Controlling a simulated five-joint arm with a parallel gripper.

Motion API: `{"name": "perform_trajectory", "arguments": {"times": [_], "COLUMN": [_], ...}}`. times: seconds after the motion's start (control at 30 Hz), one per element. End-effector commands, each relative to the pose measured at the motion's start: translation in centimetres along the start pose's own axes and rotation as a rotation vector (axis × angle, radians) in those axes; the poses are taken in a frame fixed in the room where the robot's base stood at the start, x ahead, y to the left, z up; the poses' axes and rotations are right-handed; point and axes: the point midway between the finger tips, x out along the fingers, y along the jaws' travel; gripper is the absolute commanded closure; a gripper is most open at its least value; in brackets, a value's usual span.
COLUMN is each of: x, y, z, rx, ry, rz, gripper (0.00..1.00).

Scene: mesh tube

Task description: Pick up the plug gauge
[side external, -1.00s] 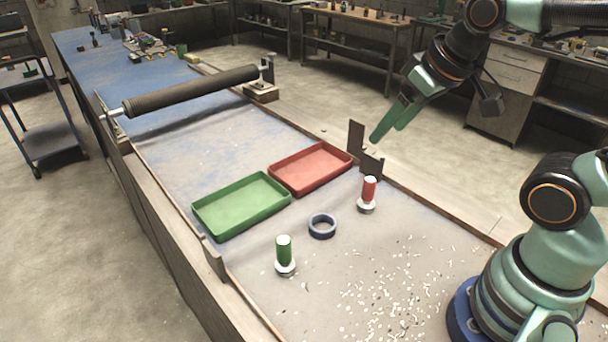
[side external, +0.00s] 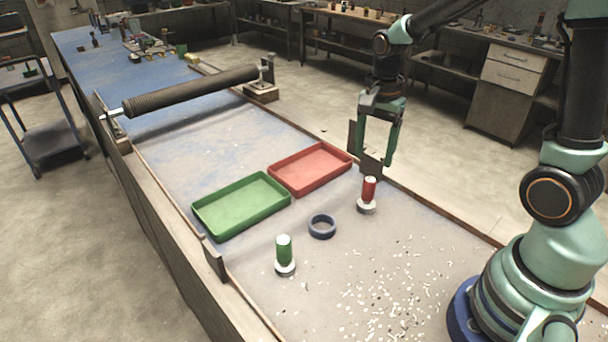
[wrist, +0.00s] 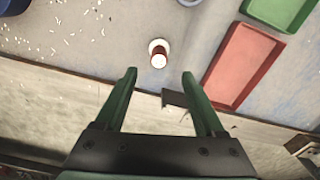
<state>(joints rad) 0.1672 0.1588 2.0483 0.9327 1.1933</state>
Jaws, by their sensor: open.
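Two plug-shaped pieces stand upright on the table, each with a pale round foot. The red plug gauge (side external: 369,190) is near the far edge, right of centre. The green one (side external: 284,250) stands closer to the near edge. My gripper (side external: 375,157) is open and empty, pointing down above and slightly behind the red one. In the wrist view the red plug gauge (wrist: 158,59) shows just beyond the gap between my fingertips (wrist: 159,73), below them and not touched. The green one is out of the wrist view.
A dark blue ring (side external: 322,226) lies between the two plugs. A red tray (side external: 310,168) and a green tray (side external: 242,206) are to the left. A dark upright bracket (side external: 366,158) stands at the far edge, close to my gripper. White chips (side external: 400,290) litter the table's front.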

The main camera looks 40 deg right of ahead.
Motion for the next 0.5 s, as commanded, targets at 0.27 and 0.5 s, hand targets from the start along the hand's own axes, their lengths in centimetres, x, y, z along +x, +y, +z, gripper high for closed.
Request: {"name": "perform_trajectory", "arguments": {"times": [0.27,0.5], "x": [4.4,6.7], "y": [0.1,0.1], "z": [0.0,0.0], "rx": [0.006,0.004], "ry": [-0.003,-0.001], "rz": [0.008,0.003], "gripper": [0.29,0.29]}}
